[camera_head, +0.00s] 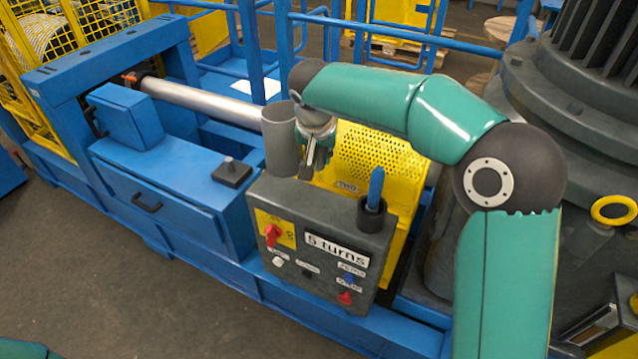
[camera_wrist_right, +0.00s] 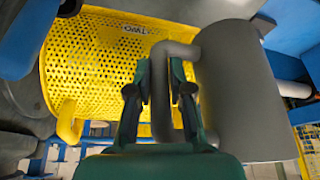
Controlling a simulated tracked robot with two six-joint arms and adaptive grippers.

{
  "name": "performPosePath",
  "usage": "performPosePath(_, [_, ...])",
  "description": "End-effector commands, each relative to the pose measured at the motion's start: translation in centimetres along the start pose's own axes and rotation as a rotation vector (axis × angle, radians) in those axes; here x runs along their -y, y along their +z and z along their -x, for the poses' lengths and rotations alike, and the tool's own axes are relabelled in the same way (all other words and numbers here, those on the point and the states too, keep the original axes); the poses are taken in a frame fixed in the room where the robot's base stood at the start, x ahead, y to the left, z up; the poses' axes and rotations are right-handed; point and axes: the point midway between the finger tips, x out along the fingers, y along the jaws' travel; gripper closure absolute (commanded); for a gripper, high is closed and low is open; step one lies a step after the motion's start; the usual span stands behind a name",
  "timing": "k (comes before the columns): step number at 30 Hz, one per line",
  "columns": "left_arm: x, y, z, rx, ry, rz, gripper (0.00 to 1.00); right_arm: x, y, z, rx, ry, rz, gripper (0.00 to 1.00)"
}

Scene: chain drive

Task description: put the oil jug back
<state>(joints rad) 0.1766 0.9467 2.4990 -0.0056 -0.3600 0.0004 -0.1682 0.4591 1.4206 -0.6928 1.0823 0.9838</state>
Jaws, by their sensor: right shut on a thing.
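The oil jug is a grey cylinder (camera_head: 279,140) with an open top. It stands upright in the head view, behind the upper left corner of the control box (camera_head: 325,225). I cannot tell whether its bottom touches anything. My right gripper (camera_head: 308,165) is at the jug's right side, shut on its handle. In the right wrist view the jug (camera_wrist_right: 245,85) is to the right and its bent handle (camera_wrist_right: 163,105) runs between the fingers of my right gripper (camera_wrist_right: 160,78). My left gripper is not in view.
A perforated yellow guard (camera_head: 375,165) is just behind and right of the jug. A steel rod (camera_head: 205,100) runs to its left. The control box bears a holder (camera_head: 371,216) with a blue-handled tool (camera_head: 375,188). A dark block (camera_head: 231,172) sits on the blue bench.

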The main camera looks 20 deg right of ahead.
Motion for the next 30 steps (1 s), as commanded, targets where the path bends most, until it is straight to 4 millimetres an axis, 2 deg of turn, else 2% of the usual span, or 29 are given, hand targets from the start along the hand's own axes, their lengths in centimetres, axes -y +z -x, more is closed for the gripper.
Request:
performPosePath(1, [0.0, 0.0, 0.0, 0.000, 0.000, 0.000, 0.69, -0.1, 0.4, -1.1, 0.001, 0.002, 0.001, 1.00])
performPosePath(4, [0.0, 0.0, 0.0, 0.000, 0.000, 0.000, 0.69, -0.2, 1.1, -2.6, 0.000, 0.002, -0.001, 1.00])
performPosePath(11, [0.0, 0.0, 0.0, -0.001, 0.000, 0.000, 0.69, -0.1, 1.6, -4.1, -0.002, 0.000, -0.002, 1.00])
performPosePath(19, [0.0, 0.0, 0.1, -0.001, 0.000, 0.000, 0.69, -0.2, 3.0, -7.2, 0.000, 0.001, -0.001, 1.00])
performPosePath(30, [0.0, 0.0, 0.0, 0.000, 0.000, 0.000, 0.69, -0.2, 3.2, -7.8, -0.002, 0.000, -0.004, 1.00])
